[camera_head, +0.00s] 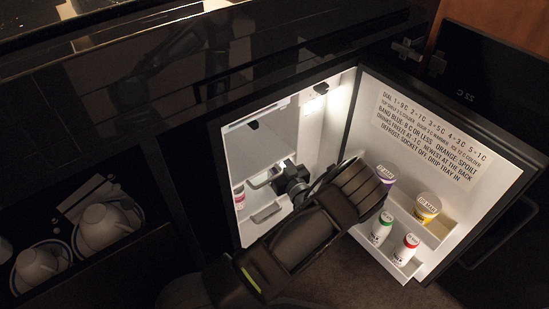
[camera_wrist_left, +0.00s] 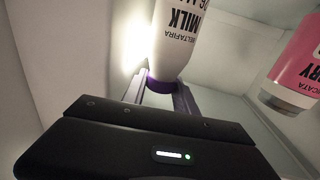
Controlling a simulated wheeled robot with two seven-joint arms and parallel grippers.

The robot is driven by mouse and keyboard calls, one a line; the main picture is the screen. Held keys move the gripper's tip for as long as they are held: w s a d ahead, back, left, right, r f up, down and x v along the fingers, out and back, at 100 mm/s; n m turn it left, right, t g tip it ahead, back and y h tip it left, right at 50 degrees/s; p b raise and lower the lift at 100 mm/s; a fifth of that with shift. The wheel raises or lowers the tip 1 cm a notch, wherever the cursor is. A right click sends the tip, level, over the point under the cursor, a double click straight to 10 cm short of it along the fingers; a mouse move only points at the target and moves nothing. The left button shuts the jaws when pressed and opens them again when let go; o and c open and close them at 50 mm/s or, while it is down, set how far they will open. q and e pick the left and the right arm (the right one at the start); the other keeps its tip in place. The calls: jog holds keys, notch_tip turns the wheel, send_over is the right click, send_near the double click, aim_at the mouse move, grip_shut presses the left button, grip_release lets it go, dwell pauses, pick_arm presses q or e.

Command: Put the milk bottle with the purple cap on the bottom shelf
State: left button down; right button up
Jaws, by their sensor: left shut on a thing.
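The milk bottle (camera_wrist_left: 175,38) is white with dark lettering and a purple cap (camera_wrist_left: 161,84). It appears inverted in the left wrist view, cap toward my gripper. My left gripper (camera_wrist_left: 160,88) is shut on it at the cap end, one finger on each side. In the head view my left arm reaches into the open fridge, and I cannot make out the held bottle behind it. The bottom shelf (camera_head: 266,213) is partly visible inside the fridge; whether the bottle touches it I cannot tell. My right gripper is not in view.
A pink container (camera_wrist_left: 298,65) stands close to the right of the bottle in the wrist view.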

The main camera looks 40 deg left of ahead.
pick_arm(q)
jog(key=c, duration=1.3)
grip_release()
jog(key=shift+o, duration=0.2)
jog(key=shift+r, duration=0.15)
jog(key=shift+s+d+p, duration=0.2)
jog(key=shift+d+p, duration=0.1)
jog(key=shift+d, duration=0.1)
jog(key=p+v, duration=0.3)
jog(key=v, duration=0.8)
jog(key=shift+p, duration=0.4)
